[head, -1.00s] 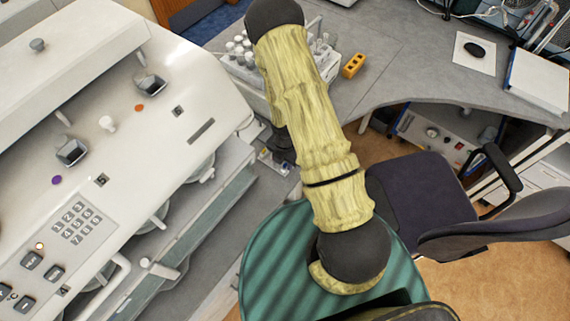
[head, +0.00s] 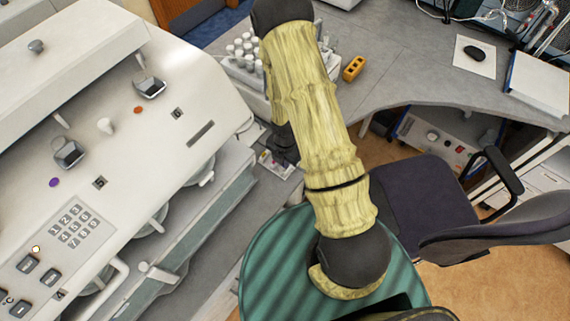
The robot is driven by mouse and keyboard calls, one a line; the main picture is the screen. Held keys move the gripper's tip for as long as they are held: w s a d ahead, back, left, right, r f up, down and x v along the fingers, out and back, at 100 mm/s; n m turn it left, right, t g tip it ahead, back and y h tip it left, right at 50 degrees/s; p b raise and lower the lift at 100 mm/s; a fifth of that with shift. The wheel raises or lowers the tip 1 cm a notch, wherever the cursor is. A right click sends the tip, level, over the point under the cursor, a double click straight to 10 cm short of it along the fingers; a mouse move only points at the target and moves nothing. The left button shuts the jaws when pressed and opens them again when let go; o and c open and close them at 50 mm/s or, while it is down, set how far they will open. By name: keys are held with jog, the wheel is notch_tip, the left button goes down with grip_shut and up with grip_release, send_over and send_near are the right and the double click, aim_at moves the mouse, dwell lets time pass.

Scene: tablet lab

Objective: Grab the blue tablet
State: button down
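I cannot make out a blue tablet for certain. A small light tray (head: 283,172) with tiny coloured items lies on the grey surface just below the dark end of my arm. The items are too small to tell apart. My gripper (head: 282,150) seems to be the dark part over this tray, mostly hidden behind my yellow-sleeved arm. Its fingers do not show clearly, so I cannot tell whether it is open or shut, or whether it touches anything.
A large white machine (head: 190,70) with a keypad (head: 73,226) and coloured dots fills the left. A dark chair (head: 425,205) is at the right.

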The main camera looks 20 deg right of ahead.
notch_tip(320, 180, up, 8)
jog(key=shift+b, duration=0.45)
jog(key=shift+f, duration=0.1)
dwell(0.3)
